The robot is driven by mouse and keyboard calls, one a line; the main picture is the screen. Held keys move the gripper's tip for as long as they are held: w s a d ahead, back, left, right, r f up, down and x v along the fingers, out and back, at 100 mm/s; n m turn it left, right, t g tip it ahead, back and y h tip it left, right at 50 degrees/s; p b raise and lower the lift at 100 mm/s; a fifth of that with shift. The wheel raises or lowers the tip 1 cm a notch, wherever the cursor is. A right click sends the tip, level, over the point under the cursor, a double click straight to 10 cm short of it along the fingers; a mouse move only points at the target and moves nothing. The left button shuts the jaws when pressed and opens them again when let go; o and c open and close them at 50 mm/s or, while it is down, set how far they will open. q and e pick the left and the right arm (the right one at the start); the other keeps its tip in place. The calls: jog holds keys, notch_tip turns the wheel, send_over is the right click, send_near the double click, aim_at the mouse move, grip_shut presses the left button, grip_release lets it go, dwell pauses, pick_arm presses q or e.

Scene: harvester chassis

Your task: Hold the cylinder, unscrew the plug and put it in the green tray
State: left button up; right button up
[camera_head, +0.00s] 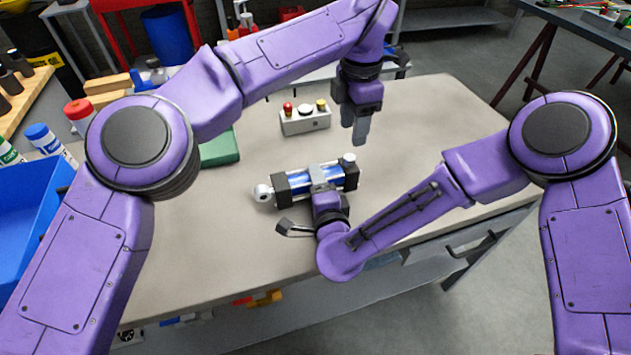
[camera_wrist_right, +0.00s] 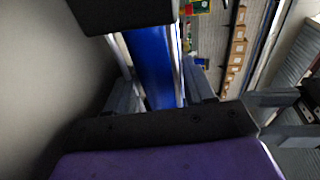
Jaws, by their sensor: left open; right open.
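The cylinder (camera_head: 294,183) lies on the table, with a blue barrel, black end blocks and a silver eye at its left end. A round silver plug (camera_head: 348,158) sits on top of its right end block. My right gripper (camera_head: 321,175) is at the barrel from the near side, open. In the right wrist view the blue barrel (camera_wrist_right: 152,62) lies between its spread fingers, with a black end block above. My left gripper (camera_head: 360,130) points down, open and empty, above and behind the plug. The green tray (camera_head: 221,149) is at the left, partly hidden by my left arm.
A blue bin (camera_head: 35,215) and capped bottles (camera_head: 50,143) are at the left. The table's right part (camera_head: 440,115) is clear.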

aim_at(350, 157)
jog(key=shift+c, duration=0.4)
grip_shut()
pick_arm(q)
jog(key=m, duration=1.3)
jog(key=shift+m, duration=0.3)
jog(key=m, duration=0.4)
notch_tip(350, 157, down, 8)
jog(key=shift+c, duration=0.3)
pick_arm(e)
jog(key=shift+s, duration=0.1)
